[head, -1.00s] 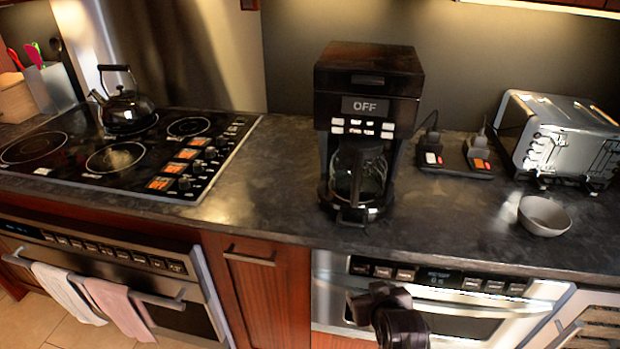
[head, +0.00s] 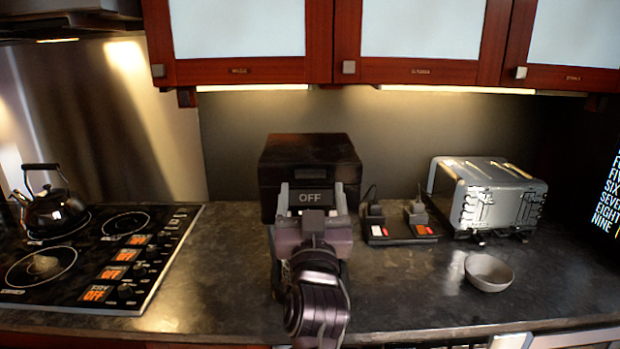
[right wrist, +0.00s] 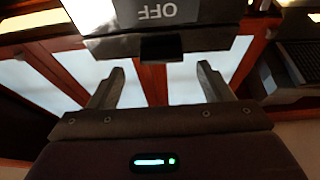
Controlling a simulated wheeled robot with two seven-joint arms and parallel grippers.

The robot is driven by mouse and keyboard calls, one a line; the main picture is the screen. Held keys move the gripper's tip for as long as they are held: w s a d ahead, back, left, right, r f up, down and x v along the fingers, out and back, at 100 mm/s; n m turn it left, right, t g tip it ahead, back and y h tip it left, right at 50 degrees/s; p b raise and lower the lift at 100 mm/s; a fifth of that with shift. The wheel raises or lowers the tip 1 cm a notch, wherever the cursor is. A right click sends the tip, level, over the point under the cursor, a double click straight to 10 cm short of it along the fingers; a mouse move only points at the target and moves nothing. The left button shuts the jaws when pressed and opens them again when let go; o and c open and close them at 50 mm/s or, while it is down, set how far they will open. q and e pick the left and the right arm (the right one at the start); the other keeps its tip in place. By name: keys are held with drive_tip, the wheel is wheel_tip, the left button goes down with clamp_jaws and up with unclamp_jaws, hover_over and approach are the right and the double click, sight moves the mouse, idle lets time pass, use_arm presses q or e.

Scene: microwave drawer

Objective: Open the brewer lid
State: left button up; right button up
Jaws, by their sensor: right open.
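The black brewer (head: 268,185) stands on the counter with its lid (head: 310,150) down flat on top. Its front display reads OFF. My right gripper (head: 312,198) is open, its two fingers raised in front of the display, one to each side of it. My right arm hides the lower brewer and the carafe. The right wrist view shows the brewer's OFF panel (right wrist: 150,14) upside down at the top, beyond the spread, empty fingers (right wrist: 160,82). I cannot tell whether the fingers touch the brewer. My left gripper is out of view.
Wall cabinets (head: 420,70) hang above and behind the brewer. A cooktop with a kettle (head: 52,210) is at left. A small black tray (head: 400,238), a silver toaster (head: 495,195) and a grey bowl (head: 489,272) are at right. The counter in front of the tray is clear.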

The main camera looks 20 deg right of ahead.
sight(310, 177)
drive_tip(key=shift+p+x, duration=0.35)
drive_tip(key=shift+x, duration=1.35)
drive_tip(key=shift+a, duration=0.1)
drive_tip(key=shift+c, duration=0.3)
